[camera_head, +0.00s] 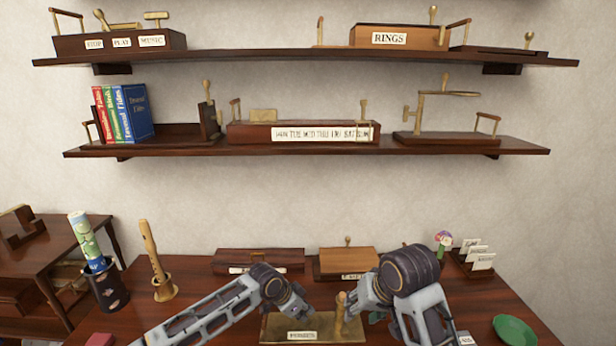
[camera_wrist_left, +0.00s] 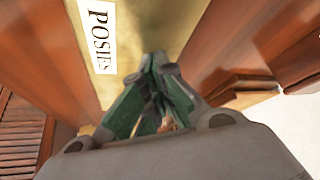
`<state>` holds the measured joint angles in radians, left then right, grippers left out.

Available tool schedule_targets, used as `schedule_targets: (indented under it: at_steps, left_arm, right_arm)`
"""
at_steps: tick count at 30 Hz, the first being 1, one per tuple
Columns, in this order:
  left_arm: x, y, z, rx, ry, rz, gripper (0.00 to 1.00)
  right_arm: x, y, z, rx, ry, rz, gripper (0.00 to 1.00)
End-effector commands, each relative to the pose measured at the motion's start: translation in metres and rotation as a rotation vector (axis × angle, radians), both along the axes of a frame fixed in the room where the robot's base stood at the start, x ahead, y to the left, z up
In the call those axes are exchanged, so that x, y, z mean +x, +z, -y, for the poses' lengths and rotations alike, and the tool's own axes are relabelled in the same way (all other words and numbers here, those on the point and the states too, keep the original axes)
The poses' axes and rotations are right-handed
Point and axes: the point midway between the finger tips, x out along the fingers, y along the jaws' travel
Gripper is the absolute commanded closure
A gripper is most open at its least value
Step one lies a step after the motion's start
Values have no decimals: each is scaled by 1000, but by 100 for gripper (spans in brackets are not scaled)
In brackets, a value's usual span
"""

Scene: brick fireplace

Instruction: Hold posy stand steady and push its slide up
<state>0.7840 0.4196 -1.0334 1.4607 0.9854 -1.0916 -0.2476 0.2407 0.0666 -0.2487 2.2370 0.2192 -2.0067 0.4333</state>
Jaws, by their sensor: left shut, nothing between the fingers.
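The posy stand (camera_head: 285,326) is a brass-coloured base with a POSIES label, at the front middle of the table. An upright, round-topped brass post (camera_head: 341,312) rises from its right part; I cannot tell whether this is the slide. In the left wrist view, the labelled brass face (camera_wrist_left: 135,30) fills the top. My left gripper (camera_head: 303,310) is shut and empty over the stand, left of the post; its green fingers (camera_wrist_left: 155,62) meet in the left wrist view. My right gripper (camera_head: 362,308) is close to the post's right side; whether it touches is unclear.
Behind the stand are a dark box (camera_head: 258,257) and a brown box (camera_head: 347,262). To the left are a wooden peg (camera_head: 152,252) and a cup with a rolled paper (camera_head: 105,285). To the right are a flower (camera_head: 443,239), a card rack (camera_head: 474,268) and a green dish (camera_head: 514,331).

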Motion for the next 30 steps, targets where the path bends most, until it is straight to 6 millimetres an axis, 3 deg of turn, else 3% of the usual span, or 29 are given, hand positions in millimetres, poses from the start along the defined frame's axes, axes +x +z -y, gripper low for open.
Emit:
schedule_targets:
  at_steps: [30]
  left_arm:
    - [3,55,3,-10,-1,11,100]
  right_arm:
    - [0,51,0,0,0,0,58]
